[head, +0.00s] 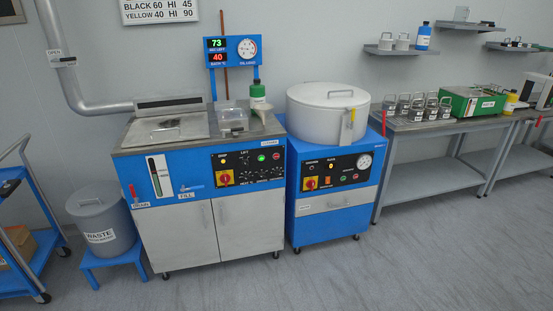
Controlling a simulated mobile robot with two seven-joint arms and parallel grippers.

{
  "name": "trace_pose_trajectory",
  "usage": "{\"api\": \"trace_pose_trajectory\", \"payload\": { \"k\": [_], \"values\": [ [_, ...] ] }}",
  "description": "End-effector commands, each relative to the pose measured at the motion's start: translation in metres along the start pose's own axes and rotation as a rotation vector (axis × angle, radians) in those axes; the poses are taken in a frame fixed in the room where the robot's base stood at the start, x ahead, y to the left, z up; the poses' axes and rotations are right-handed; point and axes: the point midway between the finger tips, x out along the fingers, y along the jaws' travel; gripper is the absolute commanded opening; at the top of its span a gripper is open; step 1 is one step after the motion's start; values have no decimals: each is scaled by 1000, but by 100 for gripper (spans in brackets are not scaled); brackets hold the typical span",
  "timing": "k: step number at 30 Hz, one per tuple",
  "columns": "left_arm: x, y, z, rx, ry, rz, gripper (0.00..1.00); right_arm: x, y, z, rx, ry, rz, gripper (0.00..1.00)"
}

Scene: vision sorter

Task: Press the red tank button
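The tank is a blue cabinet (196,187) with white doors and a metal top, left of centre in the head view. Its black control panel (246,169) faces me. The panel lettering is mostly too small to read. Neither of my grippers is in view.
A second blue machine (329,225) with a round white lidded drum (328,112) stands right of the tank. A grey waste bin (102,226) on a blue stool and a blue trolley (32,250) are at left. A workbench (425,175) is at right. The floor in front is clear.

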Motion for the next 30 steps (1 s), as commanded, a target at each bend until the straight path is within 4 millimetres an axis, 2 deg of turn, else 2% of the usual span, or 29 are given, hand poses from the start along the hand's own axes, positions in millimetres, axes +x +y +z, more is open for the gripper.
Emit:
{"api": "trace_pose_trajectory", "payload": {
  "k": [1, 9, 30],
  "values": [
    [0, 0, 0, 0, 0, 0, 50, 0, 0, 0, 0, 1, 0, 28],
    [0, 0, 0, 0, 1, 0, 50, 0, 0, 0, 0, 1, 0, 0],
    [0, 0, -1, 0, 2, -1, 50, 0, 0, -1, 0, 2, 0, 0]
  ]
}}
